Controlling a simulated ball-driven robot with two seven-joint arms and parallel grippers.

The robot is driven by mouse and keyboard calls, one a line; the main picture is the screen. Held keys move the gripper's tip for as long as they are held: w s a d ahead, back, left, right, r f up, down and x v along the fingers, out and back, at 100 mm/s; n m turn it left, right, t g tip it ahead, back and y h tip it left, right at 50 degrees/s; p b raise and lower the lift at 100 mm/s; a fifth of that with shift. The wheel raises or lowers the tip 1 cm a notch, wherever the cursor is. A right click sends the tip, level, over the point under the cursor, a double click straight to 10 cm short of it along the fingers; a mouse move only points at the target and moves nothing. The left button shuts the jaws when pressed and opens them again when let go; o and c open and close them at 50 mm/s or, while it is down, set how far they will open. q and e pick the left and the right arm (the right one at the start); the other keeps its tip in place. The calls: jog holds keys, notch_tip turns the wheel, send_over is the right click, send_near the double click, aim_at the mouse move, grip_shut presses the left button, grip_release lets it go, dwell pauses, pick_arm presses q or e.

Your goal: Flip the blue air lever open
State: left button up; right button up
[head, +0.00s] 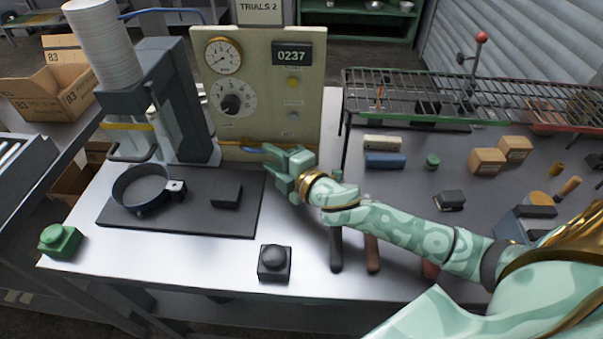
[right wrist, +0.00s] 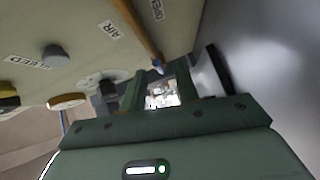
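The upright cream control panel (head: 308,100) carries dials, a display and buttons. The blue air lever (head: 258,150) shows low on the panel, beside my right gripper (head: 281,168), which partly covers that area. In the right wrist view, the panel (right wrist: 75,45) bears AIR, OPEN and BLEED labels. A brass-coloured bar (right wrist: 137,28) there ends in a blue tip close to the fingers. The right gripper (right wrist: 160,90) is open, with a clear gap between its fingers. I cannot tell whether it touches the lever. My left gripper is out of view.
A blue-rimmed pan (head: 143,186) and a small dark block (head: 227,194) are on a dark mat (head: 190,222). A green button box (head: 60,240) and a black button box (head: 274,262) stand at the front. A wire rack (head: 450,92) is at the right.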

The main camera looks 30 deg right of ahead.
jog(key=v, duration=1.2)
jog(key=shift+p, duration=0.4)
jog(key=shift+r, duration=0.15)
